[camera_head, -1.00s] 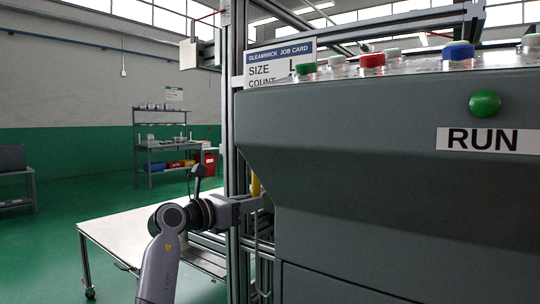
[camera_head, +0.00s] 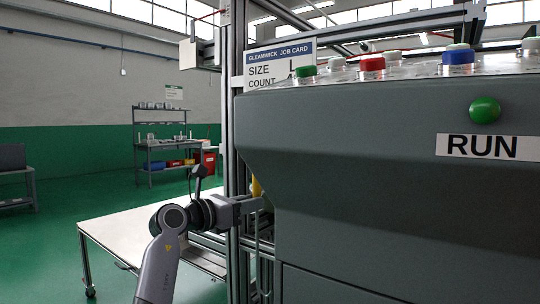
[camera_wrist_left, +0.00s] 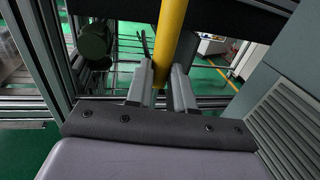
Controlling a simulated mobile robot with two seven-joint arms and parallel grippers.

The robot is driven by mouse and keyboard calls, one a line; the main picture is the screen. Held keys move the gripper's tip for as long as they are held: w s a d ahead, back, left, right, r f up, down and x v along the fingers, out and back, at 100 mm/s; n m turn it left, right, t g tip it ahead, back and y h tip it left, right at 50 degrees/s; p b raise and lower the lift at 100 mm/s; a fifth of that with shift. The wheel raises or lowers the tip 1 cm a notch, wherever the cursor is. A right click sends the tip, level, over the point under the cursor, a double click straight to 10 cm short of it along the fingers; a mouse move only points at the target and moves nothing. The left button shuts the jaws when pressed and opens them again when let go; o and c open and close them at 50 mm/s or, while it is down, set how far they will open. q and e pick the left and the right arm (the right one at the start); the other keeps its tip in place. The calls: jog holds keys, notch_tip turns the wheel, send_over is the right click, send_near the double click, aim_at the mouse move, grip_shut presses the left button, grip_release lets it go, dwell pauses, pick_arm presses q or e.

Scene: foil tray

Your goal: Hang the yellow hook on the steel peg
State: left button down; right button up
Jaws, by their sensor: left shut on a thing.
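The yellow hook (camera_head: 257,187) shows as a short yellow piece beside the machine's left edge in the head view. In the left wrist view it is a long yellow bar (camera_wrist_left: 171,32) running up between the fingers. My left gripper (camera_wrist_left: 162,88) is shut on it; in the head view the gripper (camera_head: 262,203) reaches in at the frame post, its tips partly behind the console. The hook's ends are out of sight or hidden. I cannot make out the steel peg in either view. My right gripper is not in view.
The dark grey console (camera_head: 390,190) with its coloured buttons fills the right side, close to the gripper. A metal frame post (camera_head: 236,120) stands just left of it. A white table (camera_head: 130,238) is at lower left. The green floor (camera_head: 60,250) beyond is open.

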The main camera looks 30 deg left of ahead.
pick_arm(q)
jog(key=shift+x, duration=0.9)
jog(key=shift+w+p, duration=0.65)
jog(key=shift+w, duration=1.15)
jog(key=shift+p, duration=0.35)
dwell(0.5)
jog(key=shift+f+b, duration=0.5)
jog(key=shift+f, duration=0.5)
dwell(0.4)
